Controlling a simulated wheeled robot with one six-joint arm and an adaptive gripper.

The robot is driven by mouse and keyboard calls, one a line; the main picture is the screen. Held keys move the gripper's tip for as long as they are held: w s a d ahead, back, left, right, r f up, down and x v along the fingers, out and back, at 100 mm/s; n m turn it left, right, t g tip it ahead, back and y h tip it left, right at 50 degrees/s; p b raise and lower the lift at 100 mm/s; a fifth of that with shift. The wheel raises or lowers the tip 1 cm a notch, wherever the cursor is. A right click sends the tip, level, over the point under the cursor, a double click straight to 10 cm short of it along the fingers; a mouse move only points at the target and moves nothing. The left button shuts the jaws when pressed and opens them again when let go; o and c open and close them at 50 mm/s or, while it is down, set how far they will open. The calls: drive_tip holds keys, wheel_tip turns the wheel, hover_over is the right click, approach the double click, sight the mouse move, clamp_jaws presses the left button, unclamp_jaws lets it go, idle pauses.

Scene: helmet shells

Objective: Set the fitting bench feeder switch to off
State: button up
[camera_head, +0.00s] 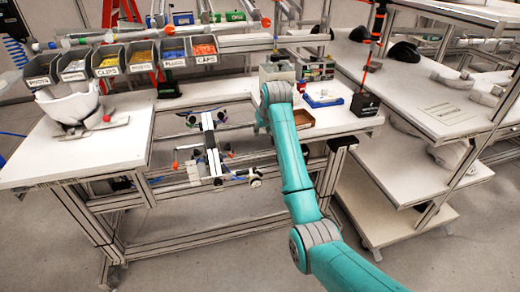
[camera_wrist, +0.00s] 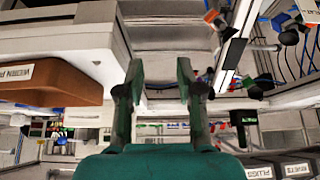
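The fitting bench (camera_head: 95,148) is a white-topped table on a grey metal frame. I cannot make out a feeder switch or its position in either view. A small grey box with dark and coloured parts (camera_head: 316,69) stands at the back right of the bench, just right of my arm's far end. In the head view the fingers are hidden by my teal arm.
Labelled bins (camera_head: 122,64) line the bench's back left. A white helmet shell (camera_head: 70,104) stands at left. A blue-white tray (camera_head: 322,96), brown tray (camera_head: 303,119) and black labelled box (camera_head: 365,104) lie at right. A shelf rack (camera_head: 440,110) stands beyond.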

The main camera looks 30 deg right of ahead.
wheel_tip(320, 180, down, 6)
drive_tip(key=s+a, duration=0.1)
drive_tip(key=a, duration=0.1)
drive_tip(key=shift+s+f+t, duration=0.25)
drive_tip(key=shift+s+t, duration=0.05)
drive_tip(key=shift+s, duration=0.1)
drive_tip(key=shift+a, duration=0.1)
